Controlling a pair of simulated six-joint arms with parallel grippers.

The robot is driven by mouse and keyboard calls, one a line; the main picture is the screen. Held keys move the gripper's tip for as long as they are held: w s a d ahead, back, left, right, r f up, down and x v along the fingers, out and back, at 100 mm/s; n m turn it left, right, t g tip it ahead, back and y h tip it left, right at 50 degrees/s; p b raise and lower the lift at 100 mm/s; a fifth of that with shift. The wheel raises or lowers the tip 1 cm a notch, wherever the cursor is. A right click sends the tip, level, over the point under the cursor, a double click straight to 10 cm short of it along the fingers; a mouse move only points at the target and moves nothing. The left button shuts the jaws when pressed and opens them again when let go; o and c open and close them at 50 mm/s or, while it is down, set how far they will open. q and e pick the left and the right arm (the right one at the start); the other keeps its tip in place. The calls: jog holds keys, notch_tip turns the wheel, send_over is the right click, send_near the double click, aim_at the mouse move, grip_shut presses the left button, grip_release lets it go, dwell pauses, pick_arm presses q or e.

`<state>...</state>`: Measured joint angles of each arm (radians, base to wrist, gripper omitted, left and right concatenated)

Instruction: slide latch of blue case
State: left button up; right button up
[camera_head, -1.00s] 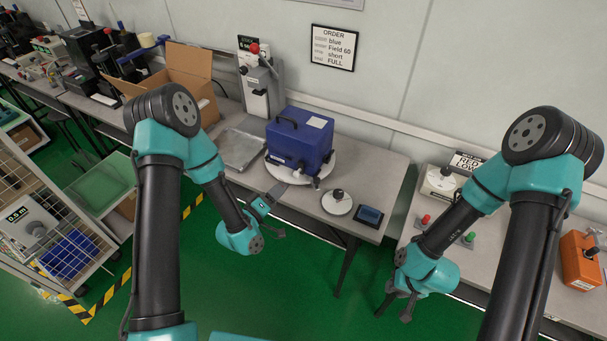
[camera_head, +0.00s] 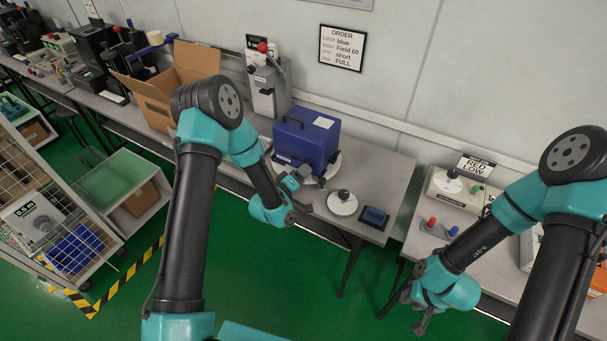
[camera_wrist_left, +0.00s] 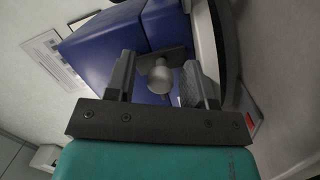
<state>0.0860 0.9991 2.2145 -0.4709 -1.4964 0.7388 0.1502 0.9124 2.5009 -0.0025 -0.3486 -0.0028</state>
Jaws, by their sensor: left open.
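In the left wrist view, a round grey latch knob (camera_wrist_left: 161,78) on a small plate sits on the blue case (camera_wrist_left: 95,50). My left gripper (camera_head: 294,181) is at the case's front side. In its wrist view, the open fingers (camera_wrist_left: 160,88) stand on either side of the knob, with visible gaps; I cannot tell whether either touches it. My right gripper (camera_head: 417,311) is open and empty, low in front of the right bench.
A white disc with a dark knob (camera_head: 342,203) and a blue-screened device (camera_head: 374,217) lie right of the case. An open cardboard box (camera_head: 183,85) and a grey press with a red-knobbed lever (camera_head: 267,88) stand behind left. An order sign (camera_head: 342,48) hangs on the wall.

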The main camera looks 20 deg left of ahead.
pick_arm(q)
jog(key=shift+c, duration=0.3)
grip_shut()
jog(key=a, duration=0.2)
jog(key=w+a, duration=0.1)
jog(key=a, duration=0.3)
jog(key=shift+w, duration=0.3)
jog(key=shift+d, duration=0.1)
jog(key=shift+o, duration=0.3)
grip_release()
jog(key=shift+s, duration=0.15)
